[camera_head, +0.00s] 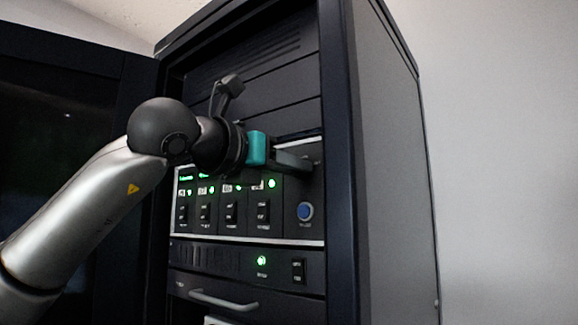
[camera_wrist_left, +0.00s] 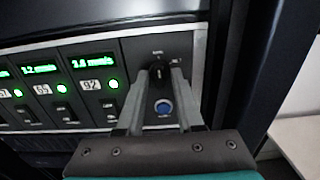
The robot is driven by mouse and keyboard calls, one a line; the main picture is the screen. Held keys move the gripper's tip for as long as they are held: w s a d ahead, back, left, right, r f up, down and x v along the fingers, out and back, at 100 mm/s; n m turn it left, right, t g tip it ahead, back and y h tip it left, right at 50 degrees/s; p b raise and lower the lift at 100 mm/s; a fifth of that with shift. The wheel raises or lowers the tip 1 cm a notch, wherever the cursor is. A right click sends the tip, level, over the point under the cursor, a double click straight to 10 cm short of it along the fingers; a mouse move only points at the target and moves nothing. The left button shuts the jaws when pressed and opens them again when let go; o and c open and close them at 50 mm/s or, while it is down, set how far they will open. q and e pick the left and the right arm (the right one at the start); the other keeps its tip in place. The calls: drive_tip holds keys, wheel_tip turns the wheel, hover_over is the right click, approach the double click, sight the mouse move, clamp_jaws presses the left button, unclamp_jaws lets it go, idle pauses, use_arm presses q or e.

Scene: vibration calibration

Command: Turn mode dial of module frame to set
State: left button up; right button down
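The module frame (camera_head: 250,238) is a light-edged row of dark modules with green displays in the rack. It also shows in the wrist view (camera_wrist_left: 196,48). The black mode dial (camera_wrist_left: 158,73) is on its rightmost module, above a blue round button (camera_wrist_left: 163,107), which also shows in the head view (camera_head: 305,211). My left gripper (camera_head: 308,163) reaches this module from the left and hides the dial in the head view. In the wrist view the fingers of my left gripper (camera_wrist_left: 160,80) stand on either side of the dial, closed on it. My right gripper is not in view.
The dark rack cabinet (camera_head: 385,170) has a right side wall close to the gripper. An open dark door (camera_head: 60,110) stands at the left, behind my arm. Below the frame are a panel with a switch (camera_head: 298,271) and a drawer handle (camera_head: 224,302).

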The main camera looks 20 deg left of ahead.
use_arm(q)
clamp_jaws()
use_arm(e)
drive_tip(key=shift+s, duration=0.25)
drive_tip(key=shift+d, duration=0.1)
use_arm(q)
drive_tip(key=shift+m, duration=0.3)
drive_tip(key=m+p, duration=0.2)
drive_tip(key=m, duration=0.9)
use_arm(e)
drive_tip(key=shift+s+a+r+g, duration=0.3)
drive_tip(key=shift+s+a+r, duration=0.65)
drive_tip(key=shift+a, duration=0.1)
use_arm(q)
drive_tip(key=shift+f+m, duration=0.1)
drive_tip(key=shift+m, duration=0.2)
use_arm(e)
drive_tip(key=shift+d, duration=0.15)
use_arm(q)
drive_tip(key=shift+o, duration=0.8)
unclamp_jaws()
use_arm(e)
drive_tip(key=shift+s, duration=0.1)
